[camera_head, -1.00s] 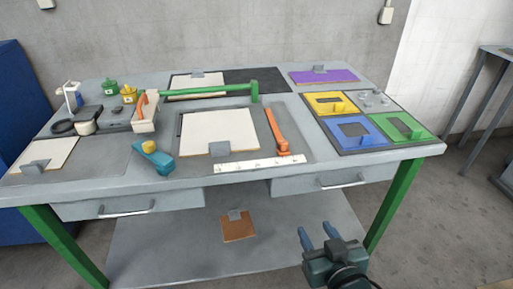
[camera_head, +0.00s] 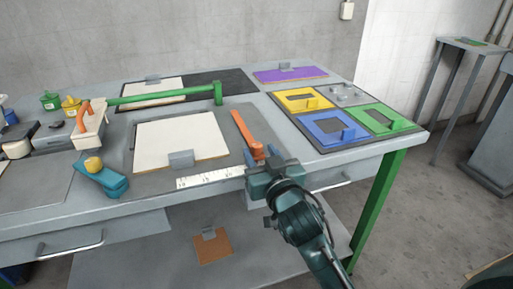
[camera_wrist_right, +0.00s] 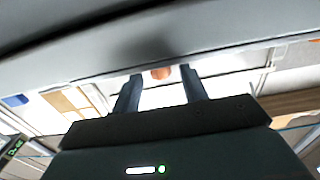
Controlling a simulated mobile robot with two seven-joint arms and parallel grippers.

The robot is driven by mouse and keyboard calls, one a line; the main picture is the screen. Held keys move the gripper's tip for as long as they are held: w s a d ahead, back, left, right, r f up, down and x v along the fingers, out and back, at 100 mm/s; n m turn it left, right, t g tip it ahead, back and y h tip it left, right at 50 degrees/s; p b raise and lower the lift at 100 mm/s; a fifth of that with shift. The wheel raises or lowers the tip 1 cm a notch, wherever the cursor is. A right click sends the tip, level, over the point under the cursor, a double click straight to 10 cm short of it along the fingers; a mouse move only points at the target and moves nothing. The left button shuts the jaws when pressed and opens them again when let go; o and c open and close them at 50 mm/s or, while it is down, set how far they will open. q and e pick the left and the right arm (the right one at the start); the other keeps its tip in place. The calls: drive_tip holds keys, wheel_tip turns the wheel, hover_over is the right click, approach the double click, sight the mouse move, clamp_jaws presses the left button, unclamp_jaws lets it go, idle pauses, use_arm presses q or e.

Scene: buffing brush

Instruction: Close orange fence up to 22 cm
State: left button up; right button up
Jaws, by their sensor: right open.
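The orange fence (camera_head: 246,133) is a long bar lying on the dark grey mat, right of a white board (camera_head: 180,140). Its near end has a small orange handle by a white ruler strip (camera_head: 210,177) along the mat's front edge. My right gripper (camera_head: 261,157) is at the table's front edge, close to this near end, and partly covers it. In the right wrist view, the open fingers (camera_wrist_right: 161,88) stand apart with a small orange part (camera_wrist_right: 161,73) showing between and beyond them. I cannot tell whether they touch it. My left gripper is not in view.
A green bar (camera_head: 165,96) stands behind the white board. Yellow (camera_head: 301,112), blue (camera_head: 313,125) and green (camera_head: 372,119) framed pieces sit to the right. A teal tool (camera_head: 103,182) with a yellow knob lies left. Drawers with handles are below the tabletop.

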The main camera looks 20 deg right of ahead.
sight(259, 151)
drive_tip(key=shift+w, duration=1.65)
clamp_jaws()
